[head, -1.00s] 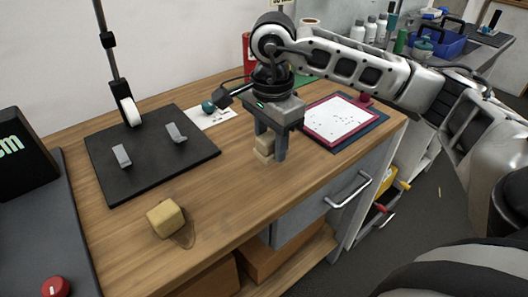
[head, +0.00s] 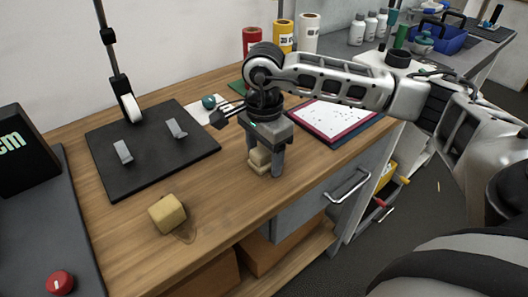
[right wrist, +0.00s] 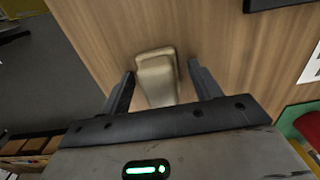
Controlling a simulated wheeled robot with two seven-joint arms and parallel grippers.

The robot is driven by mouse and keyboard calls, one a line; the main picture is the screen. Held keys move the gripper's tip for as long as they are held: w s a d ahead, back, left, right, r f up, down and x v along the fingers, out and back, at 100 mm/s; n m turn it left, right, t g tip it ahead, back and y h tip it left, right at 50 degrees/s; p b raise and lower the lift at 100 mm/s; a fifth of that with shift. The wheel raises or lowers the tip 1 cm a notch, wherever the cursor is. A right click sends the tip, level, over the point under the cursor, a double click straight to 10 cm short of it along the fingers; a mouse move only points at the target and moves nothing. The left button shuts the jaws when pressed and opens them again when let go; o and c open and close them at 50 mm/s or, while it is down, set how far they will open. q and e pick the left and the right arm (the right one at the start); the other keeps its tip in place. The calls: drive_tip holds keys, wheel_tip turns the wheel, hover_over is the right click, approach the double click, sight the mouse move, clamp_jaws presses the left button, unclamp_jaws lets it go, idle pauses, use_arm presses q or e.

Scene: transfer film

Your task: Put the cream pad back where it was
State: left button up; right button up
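The cream pad (head: 258,159) is a small pale block with a wider lower part. It stands on the wooden table, near its front edge. My right gripper (head: 265,172) points down over it, one finger on each side. In the right wrist view the pad (right wrist: 157,78) lies between the open fingers of the gripper (right wrist: 162,72), with a gap on both sides. A yellower block (head: 167,213) sits farther left, beside a faint brownish mark on the table. My left gripper is not in view.
A black board (head: 150,165) with two grey clips lies left of the gripper. A white-faced, red-edged tray (head: 335,112) lies to the right on a dark mat. Red, yellow and white rolls (head: 283,38) stand behind. The tabletop between the pad and the yellower block is free.

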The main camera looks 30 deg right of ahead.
sight(264, 148)
drive_tip(key=shift+r, duration=0.1)
drive_tip(key=shift+r+p, duration=0.25)
drive_tip(key=shift+p, duration=0.1)
wheel_tip(264, 148, up, 12)
drive_tip(key=b, duration=0.1)
drive_tip(key=shift+f, duration=0.15)
idle(0.4)
